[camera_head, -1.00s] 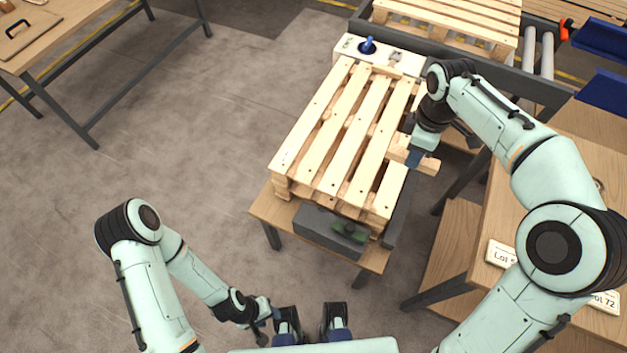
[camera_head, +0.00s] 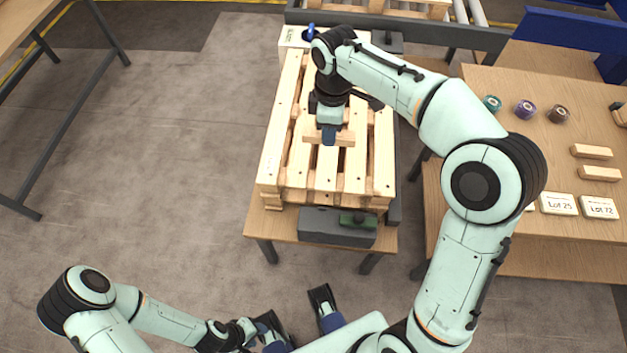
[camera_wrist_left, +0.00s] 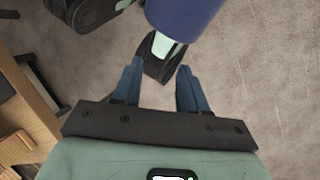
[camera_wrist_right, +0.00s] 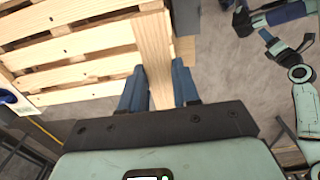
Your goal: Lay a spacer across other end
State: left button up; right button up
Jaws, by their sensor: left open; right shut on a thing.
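The spacer (camera_head: 345,139), a pale wooden bar, is in my right gripper (camera_head: 328,136), whose fingers are shut on it. It lies crosswise to the pallet's long boards, above the middle of the pallet (camera_head: 297,178); I cannot tell whether it touches. The right wrist view shows the spacer (camera_wrist_right: 153,50) running lengthwise between the fingers (camera_wrist_right: 160,88), with pallet boards (camera_wrist_right: 85,68) beside and below it. My right arm hides part of the pallet's far end. My left gripper (camera_wrist_left: 158,88) is open and empty, low near my base, away from the pallet.
The pallet rests on a wooden stand (camera_head: 258,226) with a dark grey block (camera_head: 318,225) and green item (camera_head: 358,220) at its near edge. The right table holds two wooden bars (camera_head: 592,152) (camera_head: 600,173), rolls (camera_head: 525,109) and lot cards (camera_head: 599,207).

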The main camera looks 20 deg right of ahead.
aim_at(325, 182)
jog(key=shift+a+f, duration=0.1)
jog(key=shift+f, duration=0.2)
pick_arm(q)
jog(key=f+b, duration=0.1)
jog(key=b, duration=0.1)
jog(key=w+f+b, duration=0.1)
jog(key=f, duration=0.1)
jog(key=shift+w+t+b, duration=0.2)
jog(key=shift+t+b, duration=0.1)
jog(key=shift+b, duration=0.1)
pick_arm(e)
notch_tip(325, 182, down, 19)
jog(key=shift+f, duration=0.2)
jog(key=shift+f, duration=0.2)
jog(key=o, duration=1)
jog(key=shift+o, duration=0.2)
jog(key=shift+r, duration=0.1)
pick_arm(q)
jog(key=shift+s+r+p, duration=0.4)
jog(key=shift+r+p, duration=0.45)
jog(key=shift+p, duration=0.25)
pick_arm(e)
notch_tip(325, 182, up, 12)
